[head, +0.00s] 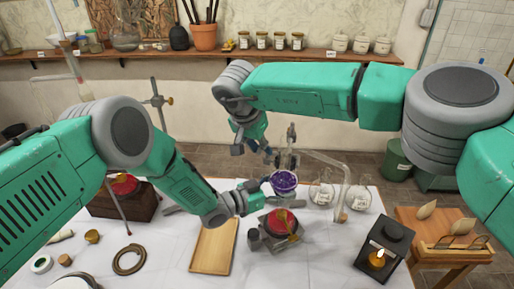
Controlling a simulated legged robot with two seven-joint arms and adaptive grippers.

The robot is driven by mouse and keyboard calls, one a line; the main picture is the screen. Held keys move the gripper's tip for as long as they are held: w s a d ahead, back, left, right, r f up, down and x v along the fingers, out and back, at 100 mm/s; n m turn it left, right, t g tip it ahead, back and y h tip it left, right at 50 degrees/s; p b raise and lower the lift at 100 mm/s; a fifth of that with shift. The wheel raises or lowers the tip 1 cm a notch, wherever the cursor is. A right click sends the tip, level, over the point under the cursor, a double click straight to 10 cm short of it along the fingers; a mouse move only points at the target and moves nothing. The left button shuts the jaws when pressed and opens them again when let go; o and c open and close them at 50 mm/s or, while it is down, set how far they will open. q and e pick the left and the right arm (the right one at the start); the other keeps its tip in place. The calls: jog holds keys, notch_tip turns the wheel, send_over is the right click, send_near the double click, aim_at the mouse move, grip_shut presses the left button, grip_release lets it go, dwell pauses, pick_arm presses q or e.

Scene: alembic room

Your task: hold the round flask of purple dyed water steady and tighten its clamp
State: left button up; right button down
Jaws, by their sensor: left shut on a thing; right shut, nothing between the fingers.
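The round flask of purple dyed water (284,183) is upright above the table, over a red-topped burner or heater (282,222). My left gripper (266,183) reaches in from the left and is shut on the flask's left side. A small metal piece, which looks like the clamp (291,133), shows above the flask near its neck; its screw is too small to make out. My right gripper (262,148) is shut and empty, pointing down at the upper left of the flask, apart from that metal piece.
A bent glass tube (330,163) runs right from the flask, near two clear round flasks (321,193). A wooden tray (214,248) lies front left of the burner. A black lantern with a lit flame (384,250) stands at the right. A stand (158,102) rises at left.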

jog(key=shift+w, duration=0.4)
jog(key=shift+w+d, duration=0.1)
jog(key=shift+w, duration=0.6)
jog(key=shift+s+d, duration=0.1)
dwell(0.7)
jog(key=shift+s+d+f, duration=0.15)
jog(key=shift+s+d, duration=0.1)
jog(key=shift+s, duration=0.1)
